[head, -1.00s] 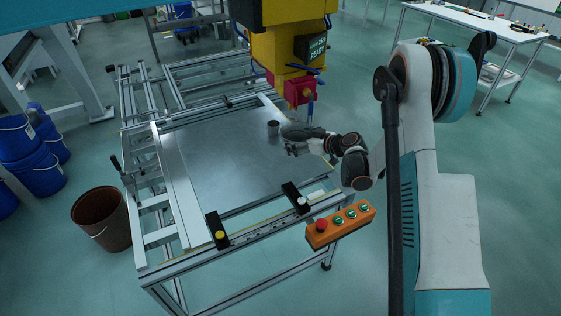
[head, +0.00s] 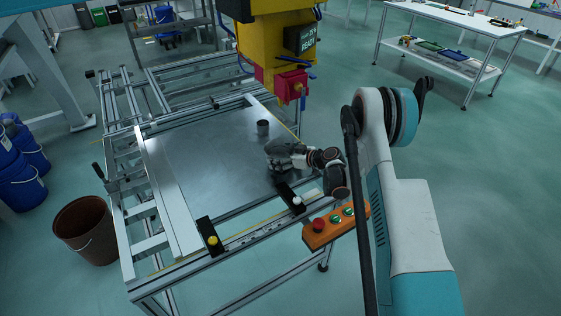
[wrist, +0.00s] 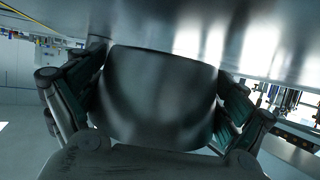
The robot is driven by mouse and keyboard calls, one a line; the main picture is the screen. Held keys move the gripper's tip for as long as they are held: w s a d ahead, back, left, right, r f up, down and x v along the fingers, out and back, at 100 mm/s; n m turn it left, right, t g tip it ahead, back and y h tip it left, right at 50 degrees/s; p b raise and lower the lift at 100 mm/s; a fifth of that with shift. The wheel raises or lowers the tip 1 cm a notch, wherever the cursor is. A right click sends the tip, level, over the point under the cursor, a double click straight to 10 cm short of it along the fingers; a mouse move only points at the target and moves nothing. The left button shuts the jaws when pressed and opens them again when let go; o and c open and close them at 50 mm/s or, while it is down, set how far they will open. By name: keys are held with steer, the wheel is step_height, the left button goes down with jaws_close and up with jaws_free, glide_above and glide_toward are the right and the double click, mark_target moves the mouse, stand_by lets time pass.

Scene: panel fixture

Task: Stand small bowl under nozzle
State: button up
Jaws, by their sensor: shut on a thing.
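My gripper (head: 278,160) is low over the near right part of the metal panel, right behind the black clamp block with the white knob. In the wrist view its fingers sit on both sides of a smooth dark grey bowl (wrist: 160,95) and are shut on it. The bowl lies close to the panel surface; I cannot tell whether it touches. In the head view the bowl is mostly hidden by the gripper. The nozzle (head: 303,102) hangs below the red block (head: 292,84) of the yellow machine, behind and above my gripper.
A small dark cup (head: 263,128) stands on the panel (head: 200,160) behind my gripper. Black clamp blocks with a yellow knob (head: 212,240) and a white knob (head: 297,201) line the near edge. An orange button box (head: 325,232) juts out at the front right. The panel's left and middle are clear.

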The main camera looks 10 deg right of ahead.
steer(key=shift+f, duration=0.95)
steer(key=shift+r, duration=0.1)
steer(key=o, duration=0.9)
steer(key=shift+r, duration=0.1)
steer(key=p+v, duration=0.3)
steer(key=v, duration=0.9)
